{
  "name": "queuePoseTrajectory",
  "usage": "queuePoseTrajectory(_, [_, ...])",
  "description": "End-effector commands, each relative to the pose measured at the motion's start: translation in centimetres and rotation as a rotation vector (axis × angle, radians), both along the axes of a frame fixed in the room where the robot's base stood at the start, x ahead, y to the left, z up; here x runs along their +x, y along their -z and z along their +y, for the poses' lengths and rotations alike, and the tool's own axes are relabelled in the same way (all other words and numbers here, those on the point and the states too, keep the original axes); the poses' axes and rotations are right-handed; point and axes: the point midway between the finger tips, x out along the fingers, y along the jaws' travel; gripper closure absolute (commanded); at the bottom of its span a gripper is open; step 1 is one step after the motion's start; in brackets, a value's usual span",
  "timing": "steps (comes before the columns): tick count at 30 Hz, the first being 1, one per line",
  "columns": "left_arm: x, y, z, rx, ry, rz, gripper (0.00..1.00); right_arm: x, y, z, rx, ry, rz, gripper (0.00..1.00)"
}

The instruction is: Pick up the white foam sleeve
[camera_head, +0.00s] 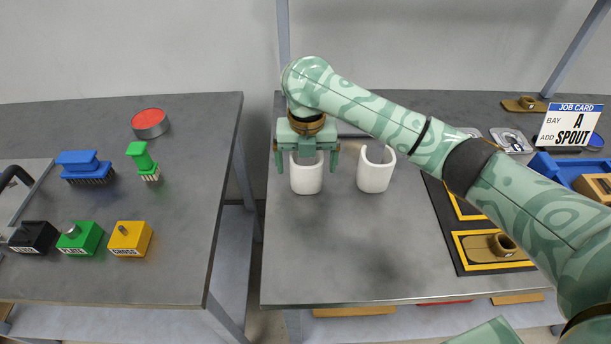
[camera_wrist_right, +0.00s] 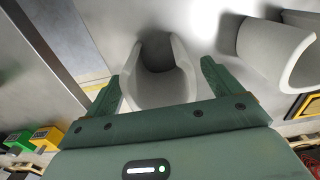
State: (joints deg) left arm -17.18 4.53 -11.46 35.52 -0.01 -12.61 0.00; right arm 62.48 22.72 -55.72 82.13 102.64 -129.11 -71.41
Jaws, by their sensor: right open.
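Two white foam sleeves stand upright on the right-hand table in the head view, the left one (camera_head: 306,180) and the right one (camera_head: 375,176). Each is open at the top with a gap in its wall. My right gripper (camera_head: 307,165) points down over the left sleeve, with its fingers apart on either side of it. In the right wrist view the left sleeve (camera_wrist_right: 160,88) lies between the two open fingers, with no clear contact. The right sleeve (camera_wrist_right: 270,48) shows there at the upper right, outside the fingers. My left gripper is not in view.
A black mat (camera_head: 459,258) with yellow frames lies right of the sleeves. A blue tray (camera_head: 553,170) is at far right. The left table holds brushes, coloured blocks and a red-topped button (camera_head: 150,123). The front centre of the sleeves' table is clear.

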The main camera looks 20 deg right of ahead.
Motion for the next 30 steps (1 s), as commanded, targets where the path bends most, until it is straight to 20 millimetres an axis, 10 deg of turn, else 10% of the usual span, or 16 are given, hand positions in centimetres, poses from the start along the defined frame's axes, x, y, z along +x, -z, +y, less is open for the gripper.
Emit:
queuePoseTrajectory(8, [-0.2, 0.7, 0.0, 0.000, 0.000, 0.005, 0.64, 0.0, 1.2, 0.0, -0.001, -0.001, -0.002, 0.10])
queuePoseTrajectory(14, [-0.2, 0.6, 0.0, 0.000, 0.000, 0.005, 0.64, 0.0, 1.2, 0.0, -0.001, 0.000, -0.002, 0.56])
queuePoseTrajectory(30, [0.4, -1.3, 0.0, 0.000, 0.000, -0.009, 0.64, 0.0, -1.7, -0.1, -0.003, 0.000, -0.005, 0.57])
